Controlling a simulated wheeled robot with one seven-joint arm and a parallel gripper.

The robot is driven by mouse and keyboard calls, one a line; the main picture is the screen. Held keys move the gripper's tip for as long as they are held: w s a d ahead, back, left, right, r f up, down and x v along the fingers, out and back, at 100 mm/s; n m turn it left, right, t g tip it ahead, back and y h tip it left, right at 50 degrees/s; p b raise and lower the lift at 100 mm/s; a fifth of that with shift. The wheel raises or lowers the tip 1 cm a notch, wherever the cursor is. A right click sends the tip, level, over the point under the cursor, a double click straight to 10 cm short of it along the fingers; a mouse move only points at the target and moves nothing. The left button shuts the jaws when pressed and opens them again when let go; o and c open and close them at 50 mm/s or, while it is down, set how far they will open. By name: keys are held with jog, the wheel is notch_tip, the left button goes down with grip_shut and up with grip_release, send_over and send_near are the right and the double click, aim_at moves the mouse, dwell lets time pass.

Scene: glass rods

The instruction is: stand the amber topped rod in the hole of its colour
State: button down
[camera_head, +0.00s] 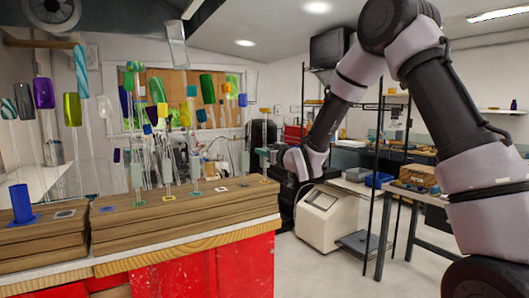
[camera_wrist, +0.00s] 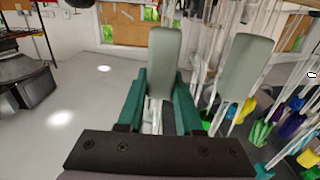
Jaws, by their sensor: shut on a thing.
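The amber topped rod (camera_head: 265,111) is upright near the right end of the wooden block (camera_head: 200,212) in the head view. My gripper (camera_head: 265,156) is shut on it below the top, coming in level from the right. In the wrist view, which looks turned over, the teal fingers (camera_wrist: 161,105) close on its grey-green sleeve (camera_wrist: 163,60). The amber top is hidden there. Small coloured square marks run along the block; one near the right end (camera_head: 243,185) looks orange. I cannot tell whether the rod's foot is in a hole or above the block.
A blue topped rod (camera_head: 242,100) stands just left of the held rod, and its sleeve (camera_wrist: 245,65) is close beside my fingers. Several tall rods with coloured tops crowd the block's left and back. A blue stand (camera_head: 21,204) is at far left. Open room lies right of the red bench (camera_head: 215,262).

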jog(key=shift+f, duration=0.15)
jog(key=shift+c, duration=2.4)
grip_release()
jog(key=v, duration=1)
jog(key=s+d+r+m+g+h, duration=0.1)
jog(key=s+d+r+m+h, duration=0.25)
jog(key=d, duration=0.45)
jog(key=s+d+r+m+g+h, duration=0.1)
jog(key=s+d+r+m+h, duration=0.2)
jog(key=d, duration=0.6)
jog(key=s+d+m+g, duration=0.2)
jog(key=s+d+g, duration=0.1)
jog(key=s, duration=0.8)
jog(key=s+d+m+g+h, duration=0.1)
jog(key=s+d+m+g, duration=0.1)
jog(key=s, duration=0.9)
jog(key=shift+d+r+g, duration=0.4)
jog(key=shift+d+g, duration=0.1)
jog(key=shift+d, duration=0.7)
